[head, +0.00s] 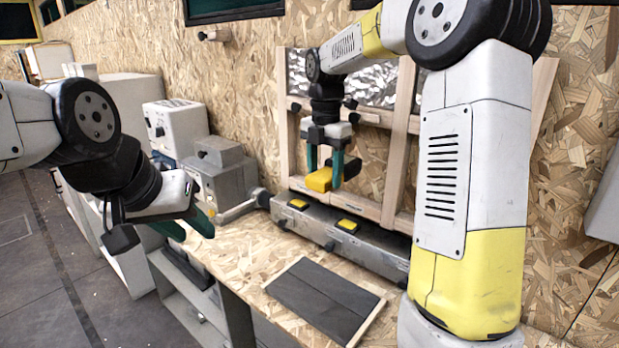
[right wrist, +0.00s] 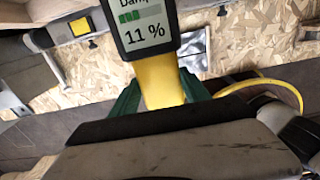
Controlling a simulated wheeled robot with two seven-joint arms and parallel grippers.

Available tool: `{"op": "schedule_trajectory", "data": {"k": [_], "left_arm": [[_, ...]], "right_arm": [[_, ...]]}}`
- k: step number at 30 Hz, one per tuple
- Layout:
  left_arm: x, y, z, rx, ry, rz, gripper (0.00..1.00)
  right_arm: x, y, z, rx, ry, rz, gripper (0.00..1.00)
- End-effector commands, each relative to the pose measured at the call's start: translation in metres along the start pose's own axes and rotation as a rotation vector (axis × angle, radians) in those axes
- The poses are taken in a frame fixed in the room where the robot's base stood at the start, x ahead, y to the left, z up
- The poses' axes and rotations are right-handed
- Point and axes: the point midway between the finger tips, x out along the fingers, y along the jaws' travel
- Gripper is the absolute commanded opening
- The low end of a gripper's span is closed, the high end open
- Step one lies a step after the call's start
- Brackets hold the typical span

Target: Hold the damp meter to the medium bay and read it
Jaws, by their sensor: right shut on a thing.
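The yellow damp meter (head: 319,180) is in my right gripper (head: 324,172), whose green fingers are shut on it. The meter is held above the grey rail, in front of the lower part of the wooden stud frame (head: 398,135). I cannot tell whether it touches the frame, or which bay is the medium one. In the right wrist view, the meter's screen (right wrist: 141,27) reads 11 % with a few green bars, under a cut-off word starting "Damp". My right gripper (right wrist: 162,92) grips its yellow handle there. My left gripper (head: 187,226) is empty with its fingers apart, left of the bench.
A grey rail (head: 375,254) with yellow-topped parts runs along the frame's foot. A dark panel (head: 322,300) lies on the OSB bench (head: 240,257). Grey machines (head: 220,180) stand at the left. Shiny foil (head: 372,84) fills the upper frame. A yellow loop (right wrist: 292,91) shows in the right wrist view.

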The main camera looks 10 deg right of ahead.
Motion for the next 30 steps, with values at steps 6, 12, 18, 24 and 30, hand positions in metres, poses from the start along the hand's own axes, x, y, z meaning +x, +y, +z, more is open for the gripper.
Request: {"op": "schedule_trajectory", "data": {"k": [6,12,18,24,30], "left_arm": [[0.0,0.0,0.0,0.0,0.0,0.0,0.36],[0.0,0.0,0.0,0.0,0.0,0.0,0.36],[0.0,0.0,0.0,0.0,0.0,0.0,0.36],[0.0,0.0,0.0,0.0,0.0,0.0,0.36],[0.0,0.0,0.0,0.0,0.0,0.0,0.36]], "right_arm": [[0.0,0.0,0.027,0.003,0.0,0.0,0.22],[0.0,0.0,0.048,0.003,0.0,0.0,0.22],[0.0,0.0,0.06,0.002,0.0,0.0,0.22],[0.0,0.0,0.064,0.002,-0.001,0.0,0.22],[0.0,0.0,0.063,0.001,-0.001,0.0,0.22]]}}
